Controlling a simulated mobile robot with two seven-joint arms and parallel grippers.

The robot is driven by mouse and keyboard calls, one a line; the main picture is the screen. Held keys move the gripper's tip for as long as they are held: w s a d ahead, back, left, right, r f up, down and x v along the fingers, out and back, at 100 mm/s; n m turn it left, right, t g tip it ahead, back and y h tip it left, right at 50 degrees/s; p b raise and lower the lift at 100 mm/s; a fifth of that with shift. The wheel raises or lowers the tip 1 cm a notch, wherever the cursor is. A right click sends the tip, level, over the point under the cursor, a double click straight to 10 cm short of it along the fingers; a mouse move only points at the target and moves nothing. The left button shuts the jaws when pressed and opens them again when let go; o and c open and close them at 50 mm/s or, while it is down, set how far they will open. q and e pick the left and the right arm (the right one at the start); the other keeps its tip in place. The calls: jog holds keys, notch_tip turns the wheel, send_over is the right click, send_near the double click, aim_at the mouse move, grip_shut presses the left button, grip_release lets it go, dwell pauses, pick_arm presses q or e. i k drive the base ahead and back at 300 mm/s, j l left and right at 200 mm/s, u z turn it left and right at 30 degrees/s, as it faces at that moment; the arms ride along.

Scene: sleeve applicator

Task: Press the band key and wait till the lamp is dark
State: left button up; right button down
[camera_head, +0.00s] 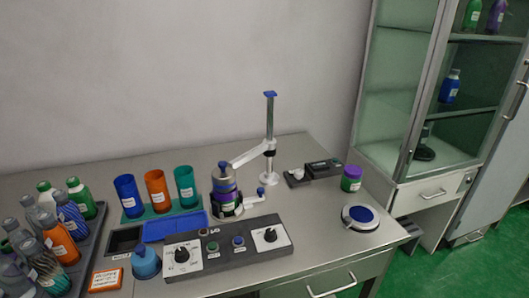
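A dark control panel (224,263) stands at the front of the steel table. It has a knob on a white plate at its left (182,255) and another at its right (270,235). A purple-and-grey bottle (223,178) stands upright in the applicator (268,155). Neither gripper is in view.
Blue, orange and teal cups (156,190) stand behind a blue tray (175,226). A crate of bottles (88,240) is at left, a blue squat bottle (146,262) beside the panel. A purple-lidded jar (351,179) and round blue-topped pad (360,216) are at right, near a glass cabinet (440,110).

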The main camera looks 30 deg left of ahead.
aim_at(238, 240)
jog(key=u, duration=1.25)
